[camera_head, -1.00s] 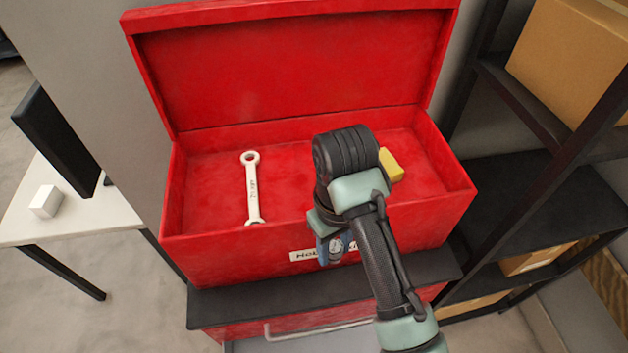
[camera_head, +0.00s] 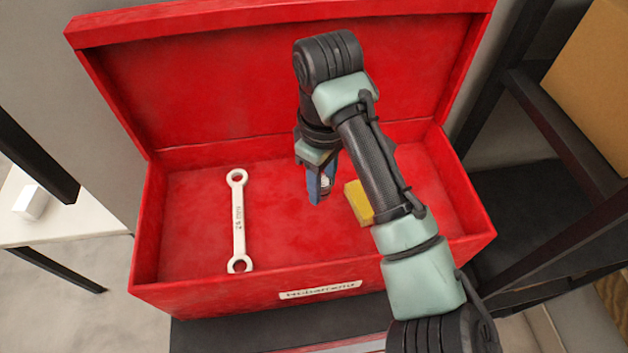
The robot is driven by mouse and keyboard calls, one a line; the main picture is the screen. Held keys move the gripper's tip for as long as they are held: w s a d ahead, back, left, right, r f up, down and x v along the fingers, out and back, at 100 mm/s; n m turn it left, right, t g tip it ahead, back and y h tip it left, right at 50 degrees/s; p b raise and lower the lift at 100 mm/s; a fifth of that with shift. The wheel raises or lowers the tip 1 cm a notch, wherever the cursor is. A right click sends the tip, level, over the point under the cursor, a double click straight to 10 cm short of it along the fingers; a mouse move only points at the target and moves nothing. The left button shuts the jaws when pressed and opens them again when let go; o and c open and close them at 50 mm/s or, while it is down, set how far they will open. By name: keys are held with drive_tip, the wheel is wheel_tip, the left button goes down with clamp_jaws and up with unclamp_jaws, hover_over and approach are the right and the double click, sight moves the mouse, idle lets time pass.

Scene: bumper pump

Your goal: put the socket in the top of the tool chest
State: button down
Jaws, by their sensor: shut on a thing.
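The red tool chest (camera_head: 145,245) stands with its lid up and its top compartment open. My gripper (camera_head: 321,192) points down over the middle of that compartment. It is shut on a small metallic thing, likely the socket (camera_head: 325,182), which shows only in part between the blue fingers. I cannot tell how far it is above the compartment floor.
A white wrench (camera_head: 238,220) lies on the left of the compartment. A yellow block (camera_head: 358,202) lies right of my gripper, partly behind my arm. A dark shelf with a cardboard box (camera_head: 590,70) stands at the right. A white table (camera_head: 75,215) is at the left.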

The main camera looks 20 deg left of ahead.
sight(321, 221)
drive_tip(key=shift+w+a+f, duration=0.2)
drive_tip(key=shift+w+f, duration=0.3)
drive_tip(key=shift+f, duration=0.35)
drive_tip(key=f, duration=0.2)
drive_tip(key=s+f+p, duration=0.1)
drive_tip(key=shift+s+d+f, duration=0.1)
drive_tip(key=shift+d+f, duration=0.05)
drive_tip(key=shift+d, duration=0.1)
drive_tip(key=f, duration=0.1)
drive_tip(key=f+p, duration=0.1)
drive_tip(key=f, duration=0.2)
drive_tip(key=shift+w+f+p, duration=0.2)
drive_tip(key=shift+w+p, duration=0.05)
drive_tip(key=shift+p, duration=0.05)
drive_tip(key=shift+s+f, duration=0.1)
drive_tip(key=shift+f, duration=0.1)
drive_tip(key=shift+f, duration=0.2)
drive_tip(key=c, duration=0.5)
unclamp_jaws()
drive_tip(key=shift+r, duration=0.2)
